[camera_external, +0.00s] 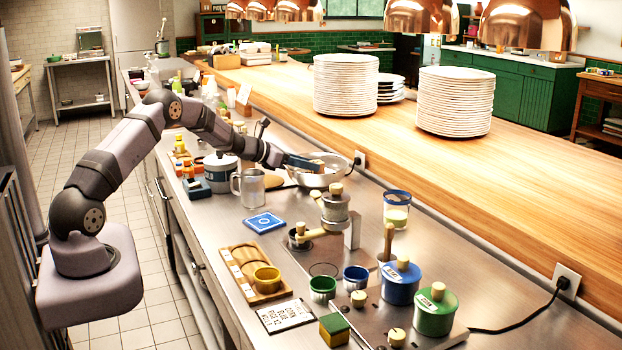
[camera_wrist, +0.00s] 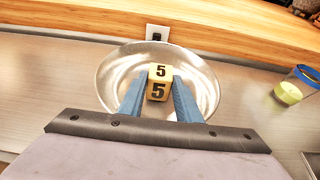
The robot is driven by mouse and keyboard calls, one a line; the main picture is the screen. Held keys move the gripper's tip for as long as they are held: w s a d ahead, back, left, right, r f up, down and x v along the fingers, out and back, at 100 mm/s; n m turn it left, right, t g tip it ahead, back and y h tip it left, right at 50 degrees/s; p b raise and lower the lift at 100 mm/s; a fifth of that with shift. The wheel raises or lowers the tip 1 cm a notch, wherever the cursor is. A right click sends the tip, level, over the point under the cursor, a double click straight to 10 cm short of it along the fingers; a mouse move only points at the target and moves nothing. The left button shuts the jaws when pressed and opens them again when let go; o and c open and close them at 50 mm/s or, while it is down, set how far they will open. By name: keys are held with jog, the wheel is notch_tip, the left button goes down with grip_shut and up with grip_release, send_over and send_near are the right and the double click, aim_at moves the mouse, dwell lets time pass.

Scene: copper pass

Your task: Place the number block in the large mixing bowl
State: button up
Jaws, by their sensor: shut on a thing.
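I cannot tell whether the block touches the bowl.
A metal pitcher (camera_external: 248,188) and a grey pot (camera_external: 220,173) stand left of the bowl. A brass-topped grinder (camera_external: 335,207) stands in front of it. A clear cup with a blue rim (camera_external: 397,209) is to the right. Stacked plates (camera_external: 346,85) sit on the ledge.

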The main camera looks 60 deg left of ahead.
jog(key=shift+f, duration=0.35)
jog(key=shift+f+b, duration=0.3)
jog(key=shift+b, duration=0.1)
jog(key=o, duration=0.9)
jog(key=shift+c, duration=0.2)
jog(key=shift+s+r+p, duration=0.1)
jog(key=shift+r+p, duration=0.2)
jog(key=shift+p, duration=0.15)
jog(key=shift+s+b, duration=0.3)
jog(key=shift+s, duration=0.05)
jog(key=b+v, duration=0.3)
jog(key=v, duration=0.8)
jog(key=shift+r, duration=0.1)
